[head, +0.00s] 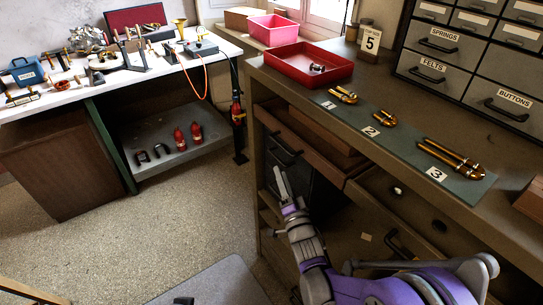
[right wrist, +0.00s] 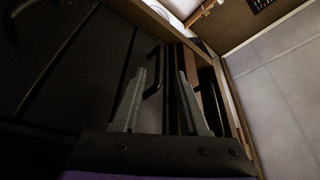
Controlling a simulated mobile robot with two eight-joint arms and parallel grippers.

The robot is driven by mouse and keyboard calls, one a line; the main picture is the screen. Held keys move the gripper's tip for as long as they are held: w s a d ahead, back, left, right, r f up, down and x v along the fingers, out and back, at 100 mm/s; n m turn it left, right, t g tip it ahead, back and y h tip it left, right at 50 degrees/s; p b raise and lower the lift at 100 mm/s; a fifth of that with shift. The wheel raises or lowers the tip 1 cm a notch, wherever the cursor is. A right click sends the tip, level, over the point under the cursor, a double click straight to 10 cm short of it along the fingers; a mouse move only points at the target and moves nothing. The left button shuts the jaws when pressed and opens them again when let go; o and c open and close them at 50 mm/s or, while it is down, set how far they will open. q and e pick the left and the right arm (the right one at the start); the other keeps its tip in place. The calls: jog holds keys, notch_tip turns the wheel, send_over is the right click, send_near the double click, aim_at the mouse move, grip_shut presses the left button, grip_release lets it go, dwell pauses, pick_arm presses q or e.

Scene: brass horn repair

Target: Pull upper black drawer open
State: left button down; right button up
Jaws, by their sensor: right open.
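The upper black drawer (head: 275,143) is in the dark cabinet under the left end of the workbench. Its dark bar handle (head: 287,155) shows on the front, and the drawer looks shut. My right gripper (head: 281,181) is open and empty, just in front of the black drawer fronts and below that handle in the head view. In the right wrist view a dark curved handle (right wrist: 153,72) shows between the two grey fingers (right wrist: 162,75), nearer the left one. I cannot tell whether they touch it. My left gripper is not in view.
A brown drawer (head: 315,148) sticks out beside the black cabinet. The workbench (head: 400,115) above holds a red tray (head: 300,72) and brass parts on a green mat (head: 470,190). A white-topped table (head: 130,75) stands at left. The floor (head: 180,215) between is mostly clear.

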aim_at(275, 156)
jog(key=x, duration=0.7)
jog(key=shift+w, duration=0.4)
grip_shut()
dwell(0.9)
